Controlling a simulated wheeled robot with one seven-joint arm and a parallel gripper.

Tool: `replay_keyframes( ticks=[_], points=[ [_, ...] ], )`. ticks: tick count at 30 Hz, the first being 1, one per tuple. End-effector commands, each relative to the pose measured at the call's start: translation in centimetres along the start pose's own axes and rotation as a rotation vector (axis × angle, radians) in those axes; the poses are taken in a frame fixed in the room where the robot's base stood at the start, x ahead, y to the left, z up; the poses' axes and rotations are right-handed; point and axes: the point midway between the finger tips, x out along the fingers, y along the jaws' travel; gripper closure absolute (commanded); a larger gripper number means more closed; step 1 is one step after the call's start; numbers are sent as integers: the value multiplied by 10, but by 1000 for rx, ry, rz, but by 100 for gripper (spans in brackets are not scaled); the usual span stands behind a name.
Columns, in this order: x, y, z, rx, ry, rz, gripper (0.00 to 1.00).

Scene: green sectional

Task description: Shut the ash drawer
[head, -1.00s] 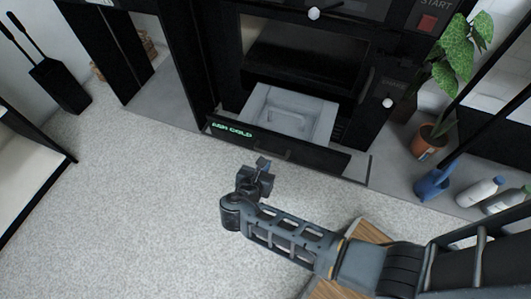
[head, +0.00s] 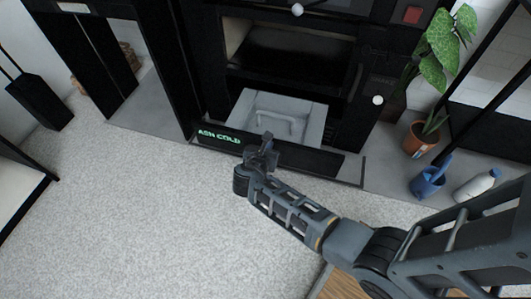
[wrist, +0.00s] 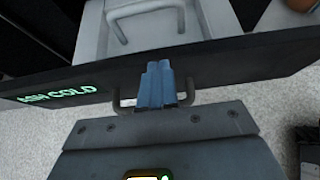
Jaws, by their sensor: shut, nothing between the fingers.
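The ash drawer's black front panel (head: 310,158) stands out from the stove, with green "ASH COLD" lettering at its left. Its light grey pan (head: 290,108) with a raised handle shows behind the front, so the drawer is open. My gripper (head: 265,146) is at the front panel, right of the lettering. In the wrist view the shut blue fingertips (wrist: 157,84) are at the middle of the panel (wrist: 225,62), over the drawer's handle (wrist: 190,92). The fingers hold nothing. I cannot tell whether they touch the panel.
A potted plant (head: 421,139), a blue watering can (head: 428,180) and a white bottle (head: 476,184) stand on the grey hearth at the right. A black tool stand (head: 40,92) is at the far left. The carpet (head: 130,200) in front is clear.

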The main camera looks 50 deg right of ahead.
Motion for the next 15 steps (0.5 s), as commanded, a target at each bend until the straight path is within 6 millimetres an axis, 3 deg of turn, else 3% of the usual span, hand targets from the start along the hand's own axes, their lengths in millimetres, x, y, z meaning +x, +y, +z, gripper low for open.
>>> replay_keyframes(
  ticks=[15],
  points=[
    [10,0,8,2,-1,-1,100]
  ],
)
